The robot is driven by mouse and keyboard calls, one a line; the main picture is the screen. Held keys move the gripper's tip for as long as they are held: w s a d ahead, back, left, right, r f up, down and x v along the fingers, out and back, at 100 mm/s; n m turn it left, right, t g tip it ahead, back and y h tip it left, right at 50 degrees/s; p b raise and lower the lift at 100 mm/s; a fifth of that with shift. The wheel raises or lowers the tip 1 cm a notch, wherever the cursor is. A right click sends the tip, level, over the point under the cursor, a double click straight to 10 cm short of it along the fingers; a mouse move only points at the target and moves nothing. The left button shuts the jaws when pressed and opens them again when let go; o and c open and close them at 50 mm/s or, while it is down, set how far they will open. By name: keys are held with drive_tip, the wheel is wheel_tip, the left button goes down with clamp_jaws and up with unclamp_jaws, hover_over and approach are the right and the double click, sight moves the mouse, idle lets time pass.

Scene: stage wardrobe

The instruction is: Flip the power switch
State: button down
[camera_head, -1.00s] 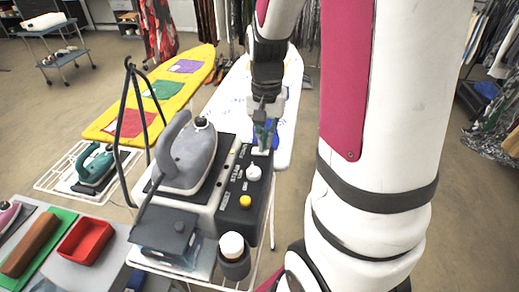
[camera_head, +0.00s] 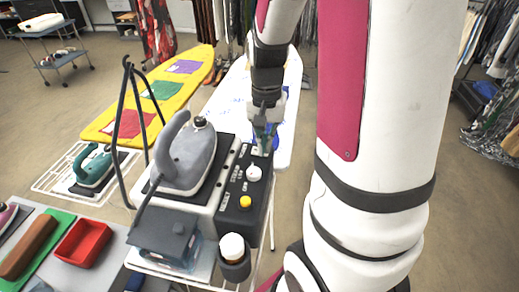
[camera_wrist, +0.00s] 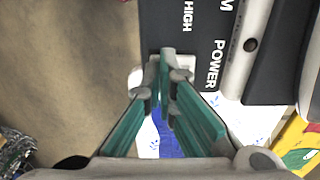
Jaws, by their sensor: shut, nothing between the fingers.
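The black control panel (camera_head: 229,218) of the steam iron station carries a white knob (camera_head: 253,173) and a yellow button (camera_head: 245,202). It also shows in the wrist view (camera_wrist: 170,22), with the word POWER beside the switch. The power switch's white plate (camera_wrist: 135,78) is at the panel's far end and mostly hidden behind my fingers; I cannot tell its position. My gripper (camera_head: 265,146) is shut and empty, pointing down over the switch. Its green-padded fingertips (camera_wrist: 166,62) meet over the plate in the wrist view. I cannot tell whether they touch the switch.
A grey iron (camera_head: 187,157) rests on the station just left of the panel. A white-capped bottle (camera_head: 232,247) stands at the panel's near end. A black cord stand (camera_head: 122,125) rises at left. A white ironing board (camera_head: 286,130) and yellow board (camera_head: 188,88) lie behind.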

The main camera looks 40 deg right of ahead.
drive_tip(key=shift+r+p, duration=2.3)
drive_tip(key=shift+r, duration=1.15)
drive_tip(key=shift+a+r, duration=0.1)
drive_tip(key=shift+r, duration=0.1)
drive_tip(key=s+a+r+n+t, duration=0.5)
drive_tip(key=s+a+r+n, duration=0.5)
drive_tip(key=s+a+r, duration=0.3)
drive_tip(key=shift+s+a+r+t, duration=0.15)
drive_tip(key=shift+a+r+t, duration=0.15)
drive_tip(key=shift+a+r, duration=0.95)
